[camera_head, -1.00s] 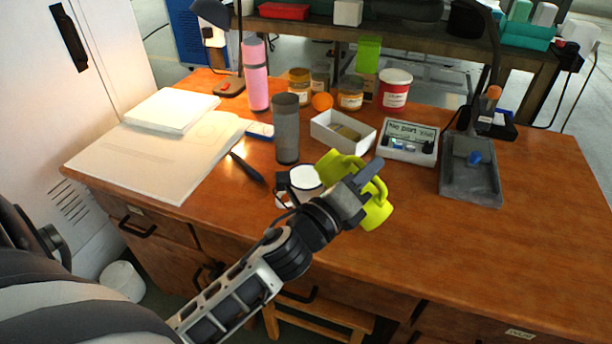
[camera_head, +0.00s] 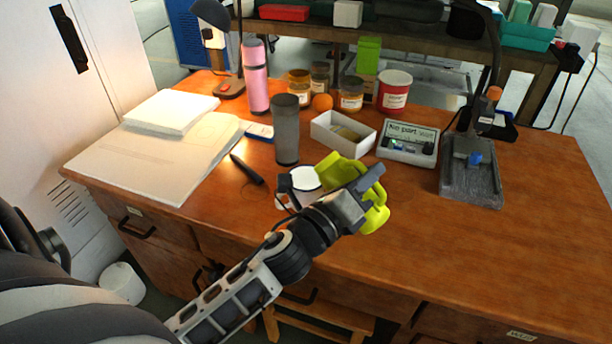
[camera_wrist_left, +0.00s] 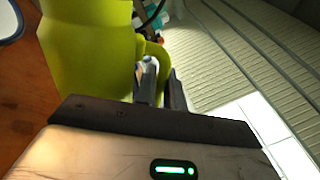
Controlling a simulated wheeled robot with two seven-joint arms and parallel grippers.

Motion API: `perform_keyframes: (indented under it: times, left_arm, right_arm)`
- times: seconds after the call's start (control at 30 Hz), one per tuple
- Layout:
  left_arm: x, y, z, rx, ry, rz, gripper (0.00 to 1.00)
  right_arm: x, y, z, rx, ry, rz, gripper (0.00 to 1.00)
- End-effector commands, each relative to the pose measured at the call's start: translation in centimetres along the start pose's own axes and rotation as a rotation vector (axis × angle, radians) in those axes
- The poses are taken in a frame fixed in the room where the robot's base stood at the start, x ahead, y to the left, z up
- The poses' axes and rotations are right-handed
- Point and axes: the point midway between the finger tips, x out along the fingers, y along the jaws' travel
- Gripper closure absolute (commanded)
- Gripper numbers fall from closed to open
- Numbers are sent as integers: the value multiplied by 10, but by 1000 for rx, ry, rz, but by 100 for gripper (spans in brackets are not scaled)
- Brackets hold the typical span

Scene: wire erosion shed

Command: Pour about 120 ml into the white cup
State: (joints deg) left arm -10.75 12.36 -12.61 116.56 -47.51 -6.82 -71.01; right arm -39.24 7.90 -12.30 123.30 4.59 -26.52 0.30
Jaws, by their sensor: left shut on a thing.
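The white cup (camera_head: 299,181) stands on the wooden desk near its front edge, with a dark rim. My left forearm and wrist partly cover it. My left gripper (camera_head: 366,186) is shut on the handle of a yellow-green jug (camera_head: 340,168), just right of the cup. The jug looks tilted, its upper part toward the cup. Its contents are hidden, and no stream of liquid shows. The left wrist view shows the jug body (camera_wrist_left: 90,50) close up, its handle between the fingers (camera_wrist_left: 160,85), and part of a pale round rim at the upper left. My right gripper is out of view.
A grey tumbler (camera_head: 286,130) stands just behind the cup. A black pen-like object (camera_head: 246,169) lies left of it. A white open box (camera_head: 343,133), a display device (camera_head: 407,143) and a grey tray (camera_head: 471,186) stand behind and right. The desk's right front is clear.

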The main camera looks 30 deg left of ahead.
Motion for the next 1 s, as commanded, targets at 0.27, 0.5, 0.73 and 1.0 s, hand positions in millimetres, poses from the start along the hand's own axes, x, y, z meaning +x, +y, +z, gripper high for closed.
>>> perform_keyframes:
  times: [0.27,0.5,0.73,1.0]
  left_arm:
    - [0,-1,1,0,-1,-3,100]
    - [0,-1,1,0,-1,-3,100]
    - [0,-1,1,0,-1,-3,100]
    - [0,2,-2,36,6,-2,100]
  right_arm:
    - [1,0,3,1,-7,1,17]
    - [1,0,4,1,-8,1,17]
    - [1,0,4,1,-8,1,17]
    - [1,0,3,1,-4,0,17]
